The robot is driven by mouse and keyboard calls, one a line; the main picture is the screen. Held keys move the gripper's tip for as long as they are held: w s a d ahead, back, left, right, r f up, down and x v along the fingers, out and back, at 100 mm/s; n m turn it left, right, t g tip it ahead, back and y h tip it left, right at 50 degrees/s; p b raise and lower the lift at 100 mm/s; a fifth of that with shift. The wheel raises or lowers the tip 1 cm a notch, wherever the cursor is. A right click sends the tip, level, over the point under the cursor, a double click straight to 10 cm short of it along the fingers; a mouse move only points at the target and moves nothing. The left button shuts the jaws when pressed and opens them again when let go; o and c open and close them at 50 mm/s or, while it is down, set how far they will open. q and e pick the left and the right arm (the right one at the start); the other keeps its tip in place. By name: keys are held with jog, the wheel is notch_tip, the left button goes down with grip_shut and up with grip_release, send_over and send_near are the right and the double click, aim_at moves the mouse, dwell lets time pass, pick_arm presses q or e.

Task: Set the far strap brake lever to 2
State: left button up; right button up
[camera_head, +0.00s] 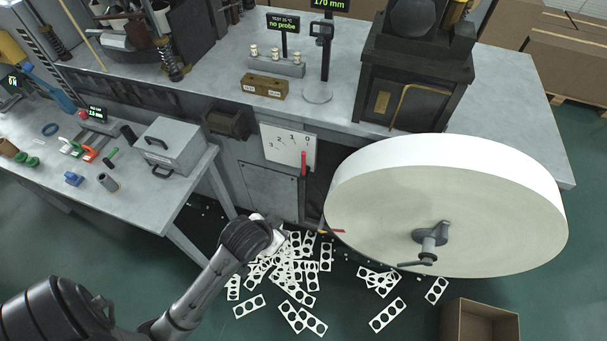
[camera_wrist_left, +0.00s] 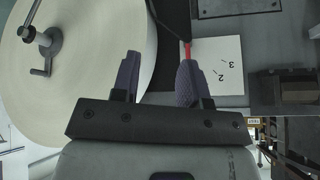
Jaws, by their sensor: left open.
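The brake lever with a red handle (camera_head: 304,162) stands at the right edge of a white scale plate (camera_head: 281,146) marked 3, 2, 1, 0, and points close to the 0. In the left wrist view the red handle (camera_wrist_left: 188,50) shows just beyond the tip of the right-hand finger; the plate (camera_wrist_left: 225,60) appears upside down there, with 2 and 3 visible. My left gripper (camera_wrist_left: 158,66) is open, with nothing between its fingers; I cannot tell whether a finger touches the handle. In the head view its arm reaches in from the lower left and the fingers are hard to make out.
A large pale paper reel (camera_head: 440,205) with a crank stands right of the lever. A work table (camera_head: 130,205) lies left, with a grey box (camera_head: 170,148) near its edge. Punched strips (camera_head: 285,275) litter the floor. A cardboard box (camera_head: 480,320) is at the lower right.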

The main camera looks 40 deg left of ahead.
pick_arm(q)
jog(key=w+a+f+n+t+y+b, duration=0.1)
jog(key=w+a+f+t+b, duration=0.1)
jog(key=w+a+f+b, duration=0.3)
jog(key=w+a+f+n+t+b, duration=0.1)
jog(key=w+a+f+t+b, duration=0.2)
jog(key=f, duration=0.5)
jog(key=w+a+r+t+y, duration=0.2)
jog(key=w+a+r+t, duration=0.1)
jog(key=w+r+t, duration=0.3)
jog(key=shift+n, duration=0.4)
jog(key=b+x, duration=0.1)
jog(key=x, duration=0.3)
jog(key=b+x, duration=0.1)
jog(key=x, duration=0.3)
jog(key=r+b+x, duration=0.1)
jog(key=b+x, duration=0.1)
jog(key=x, duration=0.2)
jog(key=shift+w+d, duration=0.1)
jog(key=shift+w, duration=0.3)
pick_arm(e)
notch_tip(320, 180, down, 15)
pick_arm(q)
jog(key=shift+c, duration=0.5)
grip_shut()
pick_arm(e)
jog(key=shift+r, duration=0.1)
